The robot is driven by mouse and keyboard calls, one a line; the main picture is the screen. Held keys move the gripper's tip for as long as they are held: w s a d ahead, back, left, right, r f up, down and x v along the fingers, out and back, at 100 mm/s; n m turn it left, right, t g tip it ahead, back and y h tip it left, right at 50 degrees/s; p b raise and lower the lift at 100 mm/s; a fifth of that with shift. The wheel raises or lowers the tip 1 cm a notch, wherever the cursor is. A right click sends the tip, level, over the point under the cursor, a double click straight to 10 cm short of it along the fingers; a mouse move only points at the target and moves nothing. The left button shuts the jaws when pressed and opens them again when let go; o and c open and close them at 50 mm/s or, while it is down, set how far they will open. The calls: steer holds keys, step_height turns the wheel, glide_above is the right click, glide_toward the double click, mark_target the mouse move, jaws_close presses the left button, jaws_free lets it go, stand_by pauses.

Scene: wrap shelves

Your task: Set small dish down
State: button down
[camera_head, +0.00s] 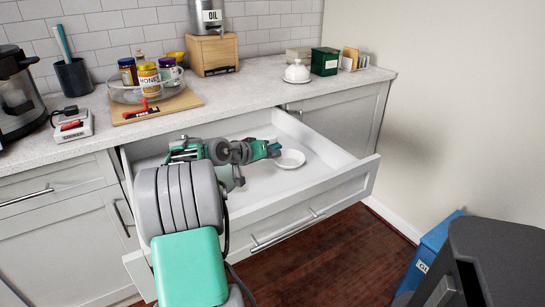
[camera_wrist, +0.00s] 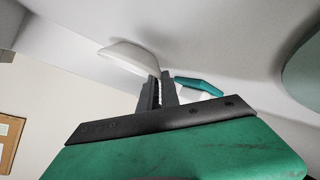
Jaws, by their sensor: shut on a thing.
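The small dish (camera_head: 291,159) is white, round and shallow, and is inside the open drawer, towards its right side. My gripper (camera_head: 276,150) reaches into the drawer from the left and is shut on the dish's near edge. In the wrist view the dish (camera_wrist: 128,57) sticks out to the left from between the dark fingers (camera_wrist: 158,88). I cannot tell whether the dish's underside touches the drawer floor.
The white drawer (camera_head: 335,151) is pulled out and its right part is bare. Its walls stand around my gripper. The counter (camera_head: 245,94) above holds a board with jars, a white lidded dish (camera_head: 297,72) and a green box (camera_head: 325,61).

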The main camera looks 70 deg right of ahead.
steer(key=c, duration=1.6)
jaws_free()
steer(key=p+v, duration=0.1)
steer(key=v, duration=1.1)
steer(key=shift+a+p, duration=0.1)
steer(key=shift+p, duration=0.3)
